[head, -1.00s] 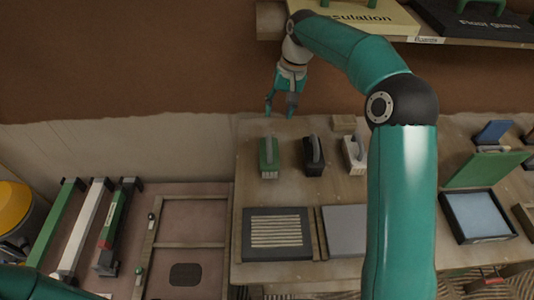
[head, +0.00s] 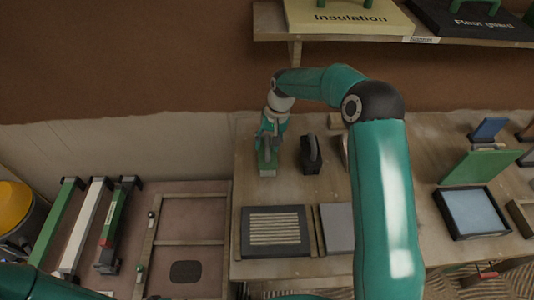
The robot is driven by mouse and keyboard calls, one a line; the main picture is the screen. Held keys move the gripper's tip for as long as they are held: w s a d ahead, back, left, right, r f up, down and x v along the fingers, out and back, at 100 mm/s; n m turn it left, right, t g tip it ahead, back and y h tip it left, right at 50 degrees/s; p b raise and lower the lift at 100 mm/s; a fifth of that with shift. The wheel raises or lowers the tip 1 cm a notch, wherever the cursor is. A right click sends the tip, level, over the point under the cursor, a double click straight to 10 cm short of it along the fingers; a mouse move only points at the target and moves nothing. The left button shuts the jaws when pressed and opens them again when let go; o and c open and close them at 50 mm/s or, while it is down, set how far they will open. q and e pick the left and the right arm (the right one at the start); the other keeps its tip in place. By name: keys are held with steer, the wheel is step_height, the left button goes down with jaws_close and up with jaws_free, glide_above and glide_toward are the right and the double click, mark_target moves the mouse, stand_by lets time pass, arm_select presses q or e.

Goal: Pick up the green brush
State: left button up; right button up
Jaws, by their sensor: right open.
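The green brush (head: 267,169) stands on the wooden table at its left back part, with its handle up. My right gripper (head: 267,150) is directly over it, its open fingers down around the handle area. The fingers hide most of the handle, and I cannot tell whether they touch it. A black brush (head: 312,157) stands just to the right, apart from the gripper. A pale brush (head: 345,150) farther right is mostly hidden behind my right arm. My left gripper is not seen; only part of my left arm shows at the bottom left.
A ribbed tray (head: 307,232) and a grey board (head: 338,228) lie at the table's front. A green board (head: 480,166) and a blue-filled tray (head: 434,201) are on the right. A shelf (head: 290,37) with an insulation board (head: 350,20) hangs above.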

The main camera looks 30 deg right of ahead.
steer(key=shift+f, duration=0.3)
jaws_close()
steer(key=shift+r, duration=0.15)
stand_by(0.3)
steer(key=shift+w+r, duration=0.1)
steer(key=shift+r, duration=0.7)
step_height(320, 180, up, 26)
steer(key=p, duration=0.2)
steer(key=shift+p, duration=0.4)
steer(key=shift+r, duration=0.1)
